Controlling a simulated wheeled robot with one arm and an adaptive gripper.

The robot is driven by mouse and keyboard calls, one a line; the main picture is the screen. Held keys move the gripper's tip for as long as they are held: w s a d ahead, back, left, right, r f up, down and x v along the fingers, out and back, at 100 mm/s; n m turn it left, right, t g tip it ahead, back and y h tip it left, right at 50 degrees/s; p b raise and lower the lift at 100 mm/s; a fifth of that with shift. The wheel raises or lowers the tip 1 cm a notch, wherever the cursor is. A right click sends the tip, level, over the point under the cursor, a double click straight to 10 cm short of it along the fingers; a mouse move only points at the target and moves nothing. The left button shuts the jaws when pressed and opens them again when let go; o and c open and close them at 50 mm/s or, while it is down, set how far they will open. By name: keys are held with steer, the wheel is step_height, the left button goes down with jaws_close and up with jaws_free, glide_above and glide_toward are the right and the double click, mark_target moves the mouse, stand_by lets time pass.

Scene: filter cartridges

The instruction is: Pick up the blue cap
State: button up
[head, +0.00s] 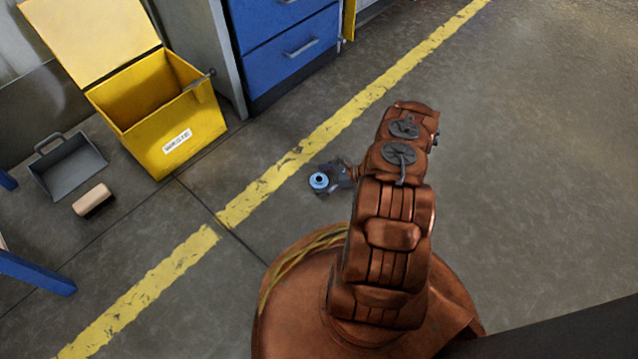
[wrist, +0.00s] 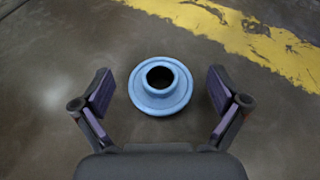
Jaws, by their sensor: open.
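The blue cap (head: 319,181) lies on the concrete floor, just right of the yellow line in the head view. In the wrist view the blue cap (wrist: 160,86) is a round flanged piece with a raised collar and a dark hole facing up. My gripper (wrist: 160,92) is open, with one finger on each side of the cap and a gap on both sides. In the head view my gripper (head: 330,178) is small, low by the cap and partly hidden by my arm. I cannot tell its exact height above the floor.
A yellow painted line (head: 275,179) runs across the floor. A yellow waste bin (head: 185,135) with its lid open, a grey dustpan (head: 68,167) and a brush (head: 93,199) are at left. A blue drawer cabinet (head: 290,45) stands behind. The floor at right is clear.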

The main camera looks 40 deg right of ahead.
steer(key=shift+w+a+f, duration=0.1)
steer(key=shift+w+a, duration=0.05)
steer(key=shift+c, duration=0.4)
steer(key=c, duration=0.9)
steer(key=shift+c, duration=0.2)
